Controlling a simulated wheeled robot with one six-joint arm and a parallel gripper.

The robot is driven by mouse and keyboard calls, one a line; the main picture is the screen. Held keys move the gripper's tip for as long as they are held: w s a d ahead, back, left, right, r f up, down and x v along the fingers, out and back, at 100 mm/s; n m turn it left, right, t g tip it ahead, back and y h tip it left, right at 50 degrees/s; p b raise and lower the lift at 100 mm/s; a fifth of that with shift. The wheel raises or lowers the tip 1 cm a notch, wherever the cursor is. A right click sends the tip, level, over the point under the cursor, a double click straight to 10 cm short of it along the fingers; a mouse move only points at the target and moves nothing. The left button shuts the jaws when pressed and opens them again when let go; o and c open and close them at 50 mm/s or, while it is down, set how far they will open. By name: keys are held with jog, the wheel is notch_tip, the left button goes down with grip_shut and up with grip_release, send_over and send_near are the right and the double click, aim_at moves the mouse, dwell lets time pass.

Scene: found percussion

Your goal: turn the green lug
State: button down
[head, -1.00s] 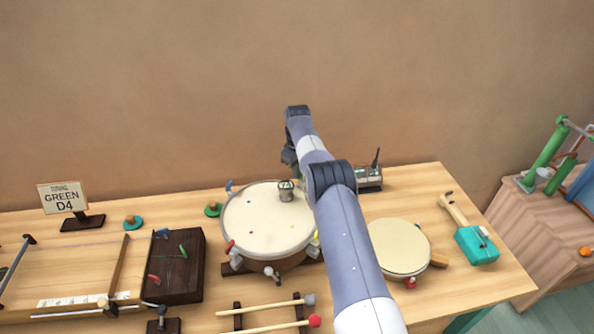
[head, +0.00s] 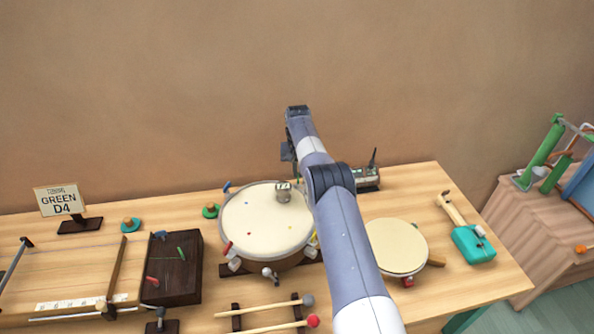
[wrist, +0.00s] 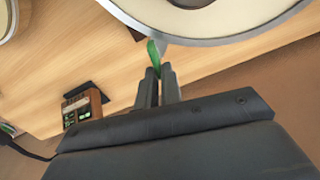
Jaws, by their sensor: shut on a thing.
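The large drum (head: 265,217) with a cream skin stands at the middle of the table, with coloured lugs around its rim. My gripper (wrist: 158,72) reaches to the drum's far side, where my arm hides it in the head view. In the wrist view it is shut on the green lug (wrist: 153,52), a thin upright-looking tab beside the drum's rim (wrist: 200,41). Red, white and blue lugs show on the drum's other sides. A sign (head: 60,200) at the left reads GREEN D4.
A small metal weight or cup (head: 283,193) sits on the drum skin. A small box device (head: 367,179) stands behind my arm; a wooden-sided device shows in the wrist view (wrist: 84,106). A smaller drum (head: 397,246) lies right, mallets (head: 270,326) in front.

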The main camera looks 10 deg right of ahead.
jog(key=shift+m, duration=0.6)
jog(key=shift+d, duration=0.1)
jog(key=c, duration=1.6)
grip_release()
jog(key=shift+r, duration=0.1)
notch_tip(320, 180, up, 6)
jog(key=shift+r+p, duration=0.15)
jog(key=shift+p, duration=0.45)
jog(key=shift+r+p, duration=0.55)
jog(key=shift+p, duration=0.05)
